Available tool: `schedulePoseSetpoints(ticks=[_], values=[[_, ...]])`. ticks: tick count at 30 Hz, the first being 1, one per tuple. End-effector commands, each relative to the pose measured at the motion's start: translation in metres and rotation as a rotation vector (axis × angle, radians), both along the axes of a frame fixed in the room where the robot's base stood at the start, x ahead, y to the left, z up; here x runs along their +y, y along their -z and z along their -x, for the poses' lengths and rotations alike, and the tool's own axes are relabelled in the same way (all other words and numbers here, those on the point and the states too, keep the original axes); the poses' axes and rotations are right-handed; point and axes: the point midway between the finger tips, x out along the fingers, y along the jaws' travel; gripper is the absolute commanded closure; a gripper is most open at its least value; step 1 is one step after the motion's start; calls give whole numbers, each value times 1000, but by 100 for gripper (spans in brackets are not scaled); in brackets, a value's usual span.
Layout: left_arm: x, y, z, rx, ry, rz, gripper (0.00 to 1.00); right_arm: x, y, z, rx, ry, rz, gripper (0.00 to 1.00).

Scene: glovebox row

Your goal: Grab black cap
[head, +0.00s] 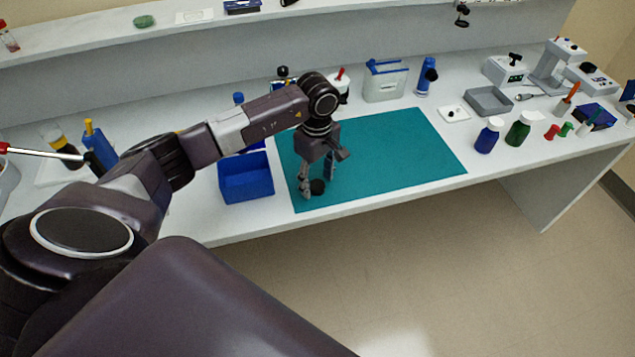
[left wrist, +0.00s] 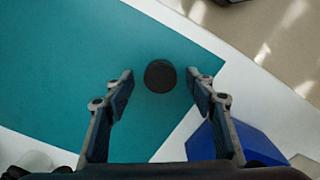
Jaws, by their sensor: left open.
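The black cap (head: 317,187) is a small round disc lying on the teal mat (head: 400,150), near the mat's front left corner. It also shows in the left wrist view (left wrist: 160,76), just beyond the fingertips and roughly centred between them. My left gripper (head: 318,192) points down over the mat with its fingers apart on either side of the cap. The left wrist view shows the open fingers (left wrist: 160,82) with nothing held between them. I cannot tell the exact height of the fingertips above the mat. My right gripper is not in view.
A blue bin (head: 246,184) stands just left of the mat, close to my left gripper; it also shows in the left wrist view (left wrist: 255,145). Blue and green bottles (head: 488,138) and a grey tray (head: 488,101) stand to the right. Most of the mat is clear.

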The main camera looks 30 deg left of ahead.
Motion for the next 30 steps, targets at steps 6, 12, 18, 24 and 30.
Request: schedulePoseSetpoints(ticks=[6, 12, 18, 24, 30], values=[[0, 5, 0, -1, 0, -1, 49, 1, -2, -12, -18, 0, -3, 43], [0, 5, 0, -1, 0, 0, 63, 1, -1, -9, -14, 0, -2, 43], [0, 5, 0, -1, -1, 0, 79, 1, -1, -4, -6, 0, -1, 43], [0, 5, 0, -1, -1, 0, 79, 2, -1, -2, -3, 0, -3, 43], [0, 1, -1, -2, -1, 0, 79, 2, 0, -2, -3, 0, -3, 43]])
